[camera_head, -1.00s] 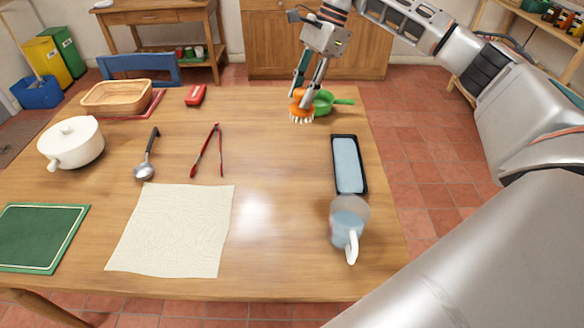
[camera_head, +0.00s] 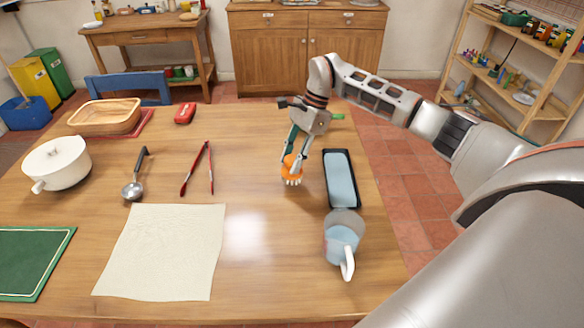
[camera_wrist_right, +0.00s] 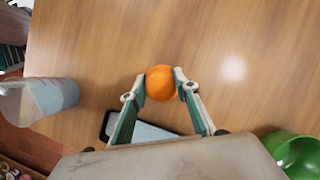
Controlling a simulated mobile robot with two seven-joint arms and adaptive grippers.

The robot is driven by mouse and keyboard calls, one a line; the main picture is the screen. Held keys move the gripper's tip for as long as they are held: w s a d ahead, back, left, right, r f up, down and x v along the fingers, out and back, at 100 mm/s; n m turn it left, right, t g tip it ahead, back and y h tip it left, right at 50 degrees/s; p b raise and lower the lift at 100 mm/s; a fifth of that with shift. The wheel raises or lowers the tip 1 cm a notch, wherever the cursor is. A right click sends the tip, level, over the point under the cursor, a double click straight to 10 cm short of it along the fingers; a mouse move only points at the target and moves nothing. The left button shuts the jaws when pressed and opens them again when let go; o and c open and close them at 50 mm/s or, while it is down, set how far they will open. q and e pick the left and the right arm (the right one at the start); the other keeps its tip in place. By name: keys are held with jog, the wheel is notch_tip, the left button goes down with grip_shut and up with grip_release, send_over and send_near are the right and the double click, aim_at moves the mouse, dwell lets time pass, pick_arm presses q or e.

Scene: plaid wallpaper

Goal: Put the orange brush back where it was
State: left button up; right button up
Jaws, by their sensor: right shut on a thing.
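The orange brush (camera_head: 292,168) with pale bristles pointing down is held between the fingers of my right gripper (camera_head: 296,158), left of the dark tray. The bristles are at or just above the wooden table; I cannot tell if they touch. In the right wrist view the brush's round orange top (camera_wrist_right: 160,83) sits between the two fingertips of my right gripper (camera_wrist_right: 160,86), which are closed on its sides. My left gripper is not in view.
A dark tray with a pale blue inside (camera_head: 341,179) and a pitcher (camera_head: 342,238) stand right of the brush. Red tongs (camera_head: 197,170), a ladle (camera_head: 135,180) and a cream cloth (camera_head: 162,252) lie to the left. A green pan (camera_wrist_right: 296,155) is partly visible. The middle table is clear.

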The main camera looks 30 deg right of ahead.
jog(key=shift+f, duration=1.6)
jog(key=shift+f, duration=0.2)
jog(key=o, duration=1.3)
jog(key=shift+r, duration=0.1)
jog(key=v, duration=1.2)
jog(key=shift+r, duration=0.15)
